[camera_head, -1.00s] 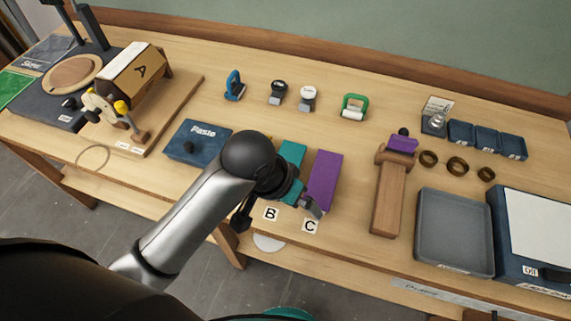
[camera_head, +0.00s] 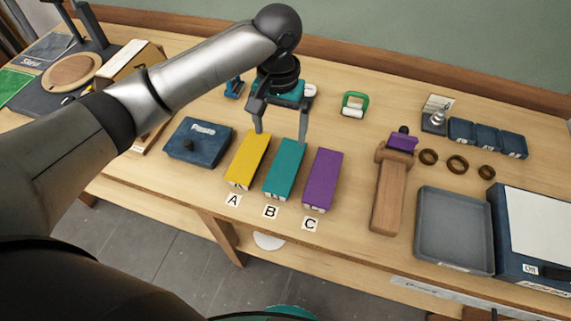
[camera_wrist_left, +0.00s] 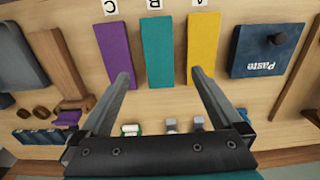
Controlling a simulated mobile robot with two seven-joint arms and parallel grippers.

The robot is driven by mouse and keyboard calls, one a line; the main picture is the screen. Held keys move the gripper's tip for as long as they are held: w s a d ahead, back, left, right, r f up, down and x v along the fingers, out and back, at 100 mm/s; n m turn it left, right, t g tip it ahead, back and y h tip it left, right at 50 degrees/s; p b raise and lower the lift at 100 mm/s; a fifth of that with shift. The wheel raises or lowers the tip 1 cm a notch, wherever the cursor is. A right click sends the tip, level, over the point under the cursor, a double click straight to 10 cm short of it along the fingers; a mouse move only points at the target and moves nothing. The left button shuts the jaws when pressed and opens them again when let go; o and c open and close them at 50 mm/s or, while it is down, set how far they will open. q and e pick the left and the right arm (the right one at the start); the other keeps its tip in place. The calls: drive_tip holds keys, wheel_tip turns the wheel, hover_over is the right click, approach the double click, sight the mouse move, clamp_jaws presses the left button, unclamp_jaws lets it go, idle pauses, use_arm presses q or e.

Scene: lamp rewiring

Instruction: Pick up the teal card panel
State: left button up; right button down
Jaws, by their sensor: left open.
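The teal card panel (camera_head: 285,171) lies flat on the bench between the yellow panel (camera_head: 248,161) and the purple panel (camera_head: 323,180). A "B" label sits at its near end. In the left wrist view the teal panel (camera_wrist_left: 158,50) stands in the middle, with purple (camera_wrist_left: 115,57) on its left and yellow (camera_wrist_left: 203,48) on its right. My left gripper (camera_head: 281,138) is open and empty above the far end of the teal panel. In the wrist view its fingertips (camera_wrist_left: 158,78) point toward either side of the panel. My right gripper is not in view.
A blue Paste box (camera_head: 198,142) sits left of the panels. A wooden stand with a purple block (camera_head: 389,200) and a grey tray (camera_head: 454,235) are to the right. The bench's front edge is close by.

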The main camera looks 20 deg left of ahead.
use_arm(q)
hover_over(282, 173)
wheel_tip(282, 173, down, 9)
drive_tip(key=shift+w+a+r+b, duration=0.1)
drive_tip(key=shift+a+b, duration=0.05)
drive_tip(key=shift+b, duration=0.3)
drive_tip(key=shift+f+b, duration=0.3)
drive_tip(key=shift+f, duration=2.45)
drive_tip(key=shift+c, duration=0.2)
drive_tip(key=c, duration=1.1)
drive_tip(key=shift+r, duration=0.2)
